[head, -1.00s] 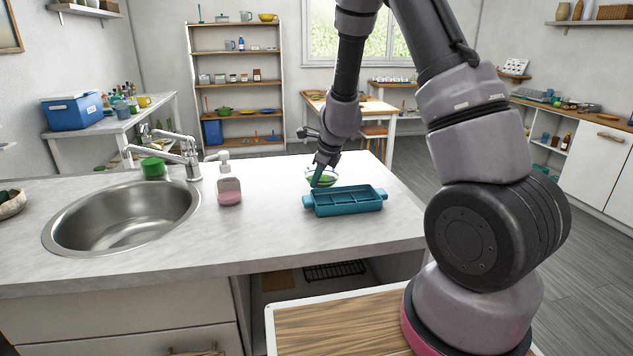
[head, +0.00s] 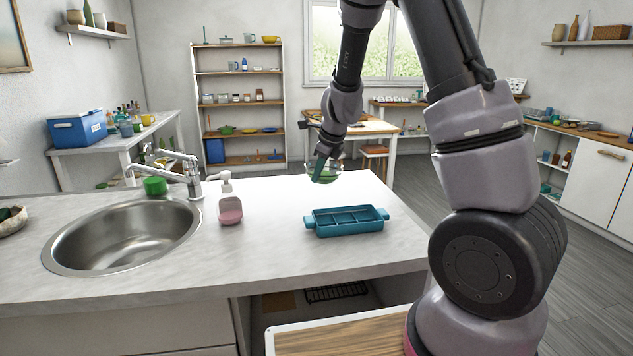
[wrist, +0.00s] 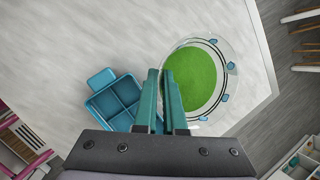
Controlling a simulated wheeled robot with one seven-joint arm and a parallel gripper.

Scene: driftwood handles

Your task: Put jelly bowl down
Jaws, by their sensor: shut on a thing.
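The jelly bowl (head: 326,172) is a clear glass bowl with green contents. In the wrist view the bowl (wrist: 196,80) shows from above, with a round green surface and small blue marks on its rim. My gripper (head: 318,166) is shut on the left side of the bowl's rim. In the wrist view its two teal fingers (wrist: 164,100) are close together at the rim. The bowl is held up near the far edge of the white counter (head: 270,245), behind the teal tray; its exact height above the counter is hard to tell.
A teal divided tray (head: 347,221) with end handles sits on the counter in front of the bowl. A pink soap bottle (head: 230,207) and a steel sink (head: 122,238) are to the left. The counter between soap and tray is clear.

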